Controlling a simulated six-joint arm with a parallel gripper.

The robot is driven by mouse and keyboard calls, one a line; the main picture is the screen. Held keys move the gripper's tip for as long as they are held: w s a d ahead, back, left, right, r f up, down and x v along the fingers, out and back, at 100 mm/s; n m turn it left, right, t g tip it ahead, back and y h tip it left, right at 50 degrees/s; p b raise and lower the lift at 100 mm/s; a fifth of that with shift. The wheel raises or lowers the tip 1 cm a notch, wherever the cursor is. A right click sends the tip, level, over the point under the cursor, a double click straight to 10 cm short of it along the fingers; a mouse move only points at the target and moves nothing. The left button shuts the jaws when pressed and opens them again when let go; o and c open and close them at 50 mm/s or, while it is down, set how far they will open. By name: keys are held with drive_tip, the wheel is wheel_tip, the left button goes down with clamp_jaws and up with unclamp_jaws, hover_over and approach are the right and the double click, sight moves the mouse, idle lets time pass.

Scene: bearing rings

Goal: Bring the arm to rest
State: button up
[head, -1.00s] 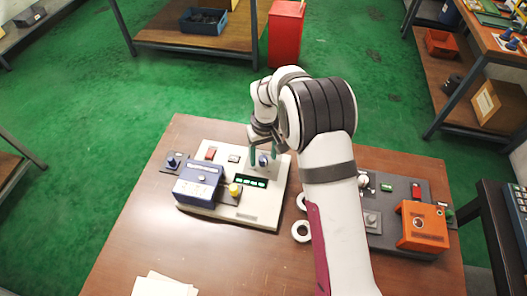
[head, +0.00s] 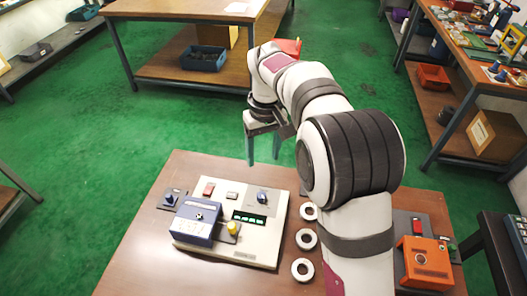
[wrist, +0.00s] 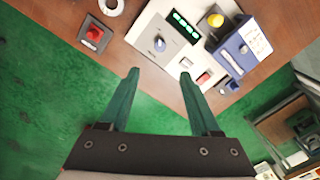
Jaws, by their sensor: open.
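My gripper (head: 263,161) is open and empty. It hangs in the air beyond the far edge of the table, its two green fingers pointing down and apart. In the wrist view the open fingers (wrist: 160,75) show with nothing between them, over green floor and the table's edge. The pale panel (head: 265,248) with a blue knob (head: 262,197) and a green-lit display lies nearer on the table, apart from the fingers.
A red button box (wrist: 95,33) shows in the wrist view. Green floor lies open beyond the table (head: 140,240).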

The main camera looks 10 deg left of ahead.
drive_tip(key=s+d+r+m, duration=0.5)
drive_tip(key=s+d+r, duration=0.1)
drive_tip(key=s+d, duration=0.4)
drive_tip(key=s+d+f+m, duration=0.2)
drive_tip(key=s+d+m, duration=0.1)
drive_tip(key=s, duration=0.6)
drive_tip(key=s+d+f+m+y, duration=0.1)
drive_tip(key=s+d+m, duration=0.2)
drive_tip(key=s, duration=0.7)
drive_tip(key=shift+s+d+f+m, duration=0.3)
drive_tip(key=shift+f+m, duration=0.1)
drive_tip(key=shift+m, duration=0.4)
